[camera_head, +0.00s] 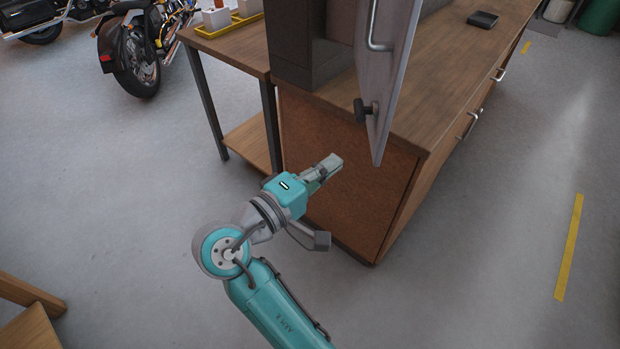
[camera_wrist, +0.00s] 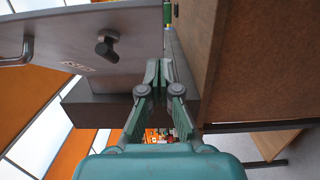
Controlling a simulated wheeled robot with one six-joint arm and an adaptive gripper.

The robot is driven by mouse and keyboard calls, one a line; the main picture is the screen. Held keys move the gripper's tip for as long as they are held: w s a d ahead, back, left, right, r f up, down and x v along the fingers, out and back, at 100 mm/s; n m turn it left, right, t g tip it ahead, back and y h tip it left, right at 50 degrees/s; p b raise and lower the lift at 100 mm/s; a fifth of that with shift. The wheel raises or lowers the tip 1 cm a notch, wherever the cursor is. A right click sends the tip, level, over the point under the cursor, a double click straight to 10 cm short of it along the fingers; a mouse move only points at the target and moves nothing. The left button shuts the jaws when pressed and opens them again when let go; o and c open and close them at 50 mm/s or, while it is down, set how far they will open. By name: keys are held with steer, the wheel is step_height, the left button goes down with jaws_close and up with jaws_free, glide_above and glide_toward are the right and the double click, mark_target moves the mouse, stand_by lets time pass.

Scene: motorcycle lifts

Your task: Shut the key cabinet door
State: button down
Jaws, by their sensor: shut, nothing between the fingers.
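The key cabinet (camera_head: 293,55) is a dark grey box on the wooden workbench, cut off by the top of the head view. Its light grey door (camera_head: 396,65) stands swung open over the bench end, with a bar handle (camera_head: 371,25) and a dark knob (camera_head: 362,110). In the wrist view the door (camera_wrist: 60,32) fills the upper left, with its knob (camera_wrist: 107,44) and a small label. The cabinet body (camera_wrist: 95,103) shows below it. My gripper (camera_head: 336,163) is shut and empty, apart from the door, below and left of its lower corner. Its fingers (camera_wrist: 158,72) also show in the wrist view.
The workbench (camera_head: 465,75) has a brown end panel (camera_head: 345,185) close behind my gripper. A small dark box (camera_head: 483,19) lies on its top. A side table (camera_head: 230,50) with a yellow tray stands left. A motorcycle (camera_head: 140,45) is farther back.

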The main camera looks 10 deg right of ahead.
mark_target(371, 146)
steer(key=d, duration=0.4)
steer(key=shift+w, duration=0.1)
steer(key=shift+d, duration=0.7)
steer(key=shift+d, duration=0.1)
